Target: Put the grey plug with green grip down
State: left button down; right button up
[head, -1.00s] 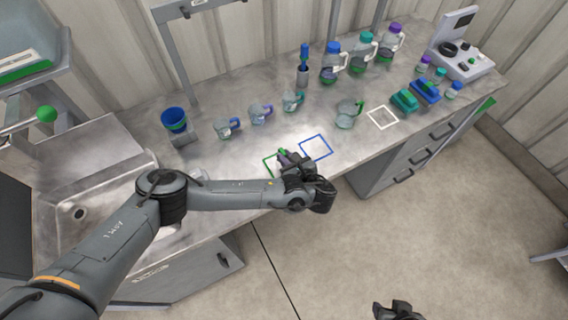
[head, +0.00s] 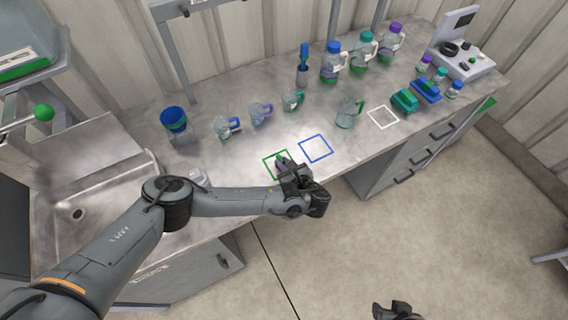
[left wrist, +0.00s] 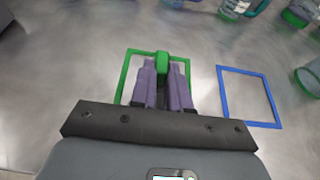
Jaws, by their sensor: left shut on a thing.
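My left gripper (head: 283,164) is over the green square outline (head: 267,165) near the front edge of the bench. In the left wrist view its two purple-grey fingers (left wrist: 163,82) are shut on the plug's green grip (left wrist: 163,63), which shows between the fingertips. The plug's grey body is hidden, so I cannot tell whether it touches the bench. The green outline (left wrist: 123,80) surrounds the fingertips in that view. My right gripper (head: 393,311) shows only in part at the bottom of the head view, away from the bench.
A blue square outline (head: 329,150) lies just right of the green one, with bare bench around it. Several jugs (head: 262,115) stand behind. A white outline (head: 383,127), teal and blue blocks (head: 405,101) and several bottles are farther right. A sink (head: 100,215) is left.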

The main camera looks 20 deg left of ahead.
pick_arm(q)
jog(key=c, duration=1.1)
grip_release()
jog(key=shift+r, duration=0.1)
jog(key=p+v, duration=0.1)
jog(key=v, duration=1.1)
jog(key=shift+s, duration=0.1)
